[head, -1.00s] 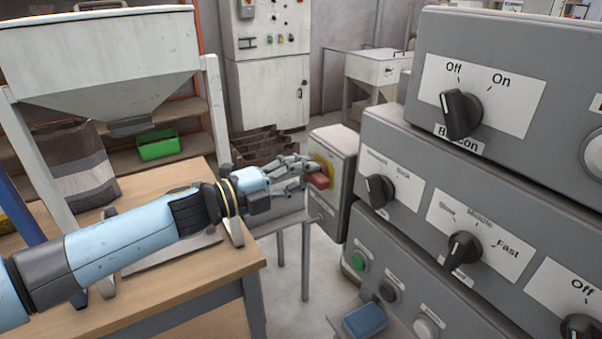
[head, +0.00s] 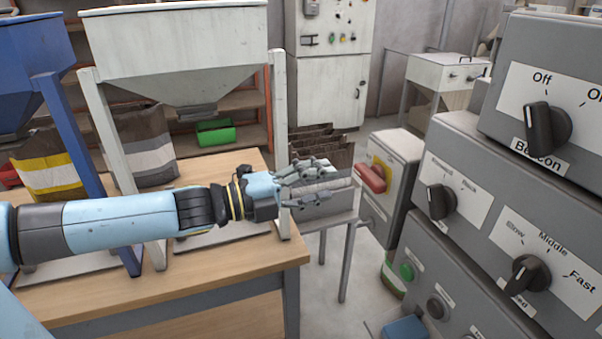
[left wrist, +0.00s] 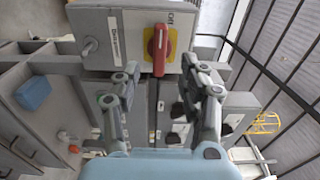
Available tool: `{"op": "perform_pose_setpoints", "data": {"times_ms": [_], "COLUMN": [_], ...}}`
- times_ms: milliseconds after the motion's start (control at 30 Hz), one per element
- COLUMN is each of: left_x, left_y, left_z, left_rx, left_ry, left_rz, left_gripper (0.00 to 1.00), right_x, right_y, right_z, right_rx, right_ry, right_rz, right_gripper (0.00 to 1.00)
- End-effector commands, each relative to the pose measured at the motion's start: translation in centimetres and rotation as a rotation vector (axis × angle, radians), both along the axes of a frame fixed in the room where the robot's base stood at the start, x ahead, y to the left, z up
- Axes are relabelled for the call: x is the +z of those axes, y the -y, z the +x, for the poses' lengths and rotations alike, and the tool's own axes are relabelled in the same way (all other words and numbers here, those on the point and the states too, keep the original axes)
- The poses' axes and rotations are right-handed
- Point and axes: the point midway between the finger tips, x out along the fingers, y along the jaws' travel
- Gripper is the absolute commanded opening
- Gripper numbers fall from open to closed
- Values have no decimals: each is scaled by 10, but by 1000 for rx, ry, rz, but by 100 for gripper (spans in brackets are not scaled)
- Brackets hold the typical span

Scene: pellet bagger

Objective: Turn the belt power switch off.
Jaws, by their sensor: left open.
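The belt power switch is a red rotary handle (head: 370,178) on a yellow plate (head: 381,165), on the face of a grey box (head: 404,145). In the left wrist view the red handle (left wrist: 158,50) lies upright in the picture, just beyond and between the fingertips. An "Off" label shows at the plate's upper right there. My left gripper (head: 328,183) is open and empty, left of the handle and apart from it in the head view. It also shows in the left wrist view (left wrist: 160,80), fingers spread. My right gripper is not in view.
Grey control panels with black knobs, including the beacon knob (head: 547,128), stand close on the right. A white hopper (head: 180,55) and wooden table (head: 215,310) are on the left. A small grey stand (head: 335,215) sits below my gripper.

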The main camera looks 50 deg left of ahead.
Motion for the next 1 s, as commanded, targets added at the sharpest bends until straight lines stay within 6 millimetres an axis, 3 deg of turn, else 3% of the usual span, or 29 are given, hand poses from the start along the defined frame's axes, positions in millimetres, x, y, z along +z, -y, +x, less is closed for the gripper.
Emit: {"op": "perform_pose_setpoints", "data": {"times_ms": [100, 300, 1000], "left_x": [-1, 0, -3], "left_y": [-7, -14, -15], "left_z": [-18, -34, -34], "left_rx": [-3, -1, 1], "left_ry": [-3, 0, 6], "left_rz": [1, 0, -2], "left_gripper": [42, 42, 42], "right_x": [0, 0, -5], "right_y": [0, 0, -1], "right_z": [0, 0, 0], "right_rx": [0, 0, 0], "right_ry": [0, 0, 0], "right_rz": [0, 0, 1], "right_gripper": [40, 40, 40]}}
